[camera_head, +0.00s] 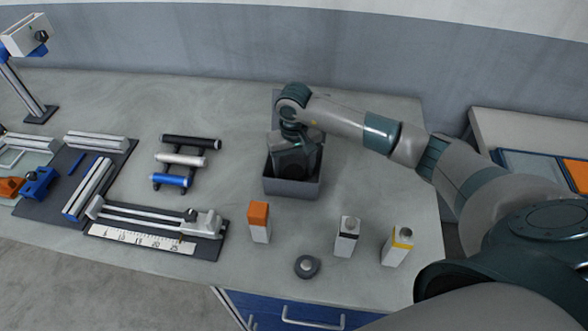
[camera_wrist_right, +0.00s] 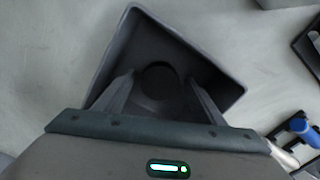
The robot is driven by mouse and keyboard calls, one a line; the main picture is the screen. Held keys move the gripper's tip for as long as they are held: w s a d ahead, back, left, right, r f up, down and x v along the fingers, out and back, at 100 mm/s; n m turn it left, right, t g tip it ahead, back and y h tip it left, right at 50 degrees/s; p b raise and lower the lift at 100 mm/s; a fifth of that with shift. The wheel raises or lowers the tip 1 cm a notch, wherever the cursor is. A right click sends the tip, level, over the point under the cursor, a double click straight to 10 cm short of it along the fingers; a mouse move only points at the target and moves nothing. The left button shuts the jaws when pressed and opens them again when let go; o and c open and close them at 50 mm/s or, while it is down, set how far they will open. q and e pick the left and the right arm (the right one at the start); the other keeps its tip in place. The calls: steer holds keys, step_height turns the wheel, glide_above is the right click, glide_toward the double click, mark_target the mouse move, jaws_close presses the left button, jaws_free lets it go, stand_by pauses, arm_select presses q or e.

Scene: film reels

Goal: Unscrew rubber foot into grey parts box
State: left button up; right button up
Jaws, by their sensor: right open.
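The grey parts box (camera_head: 291,188) stands on the table right of centre, open at the top. My right gripper (camera_head: 293,172) points down into it and hides much of its inside. In the right wrist view the fingers of my right gripper (camera_wrist_right: 161,77) are spread apart within the box (camera_wrist_right: 128,38). A dark round piece (camera_wrist_right: 158,76), which looks like the rubber foot, lies on the box floor between and below the fingertips, apparently not gripped. A dark round disc with a lighter grey centre (camera_head: 307,266) sits on the table near the front edge. My left gripper is not in view.
A rack of rollers (camera_head: 182,160) and a ruler fixture (camera_head: 150,237) lie to the left. The table's back is clear.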

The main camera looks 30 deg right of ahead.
mark_target(294, 171)
steer(key=shift+r, duration=0.1)
step_height(294, 171, up, 12)
steer(key=b, duration=0.4)
steer(key=shift+b, duration=0.4)
stand_by(0.4)
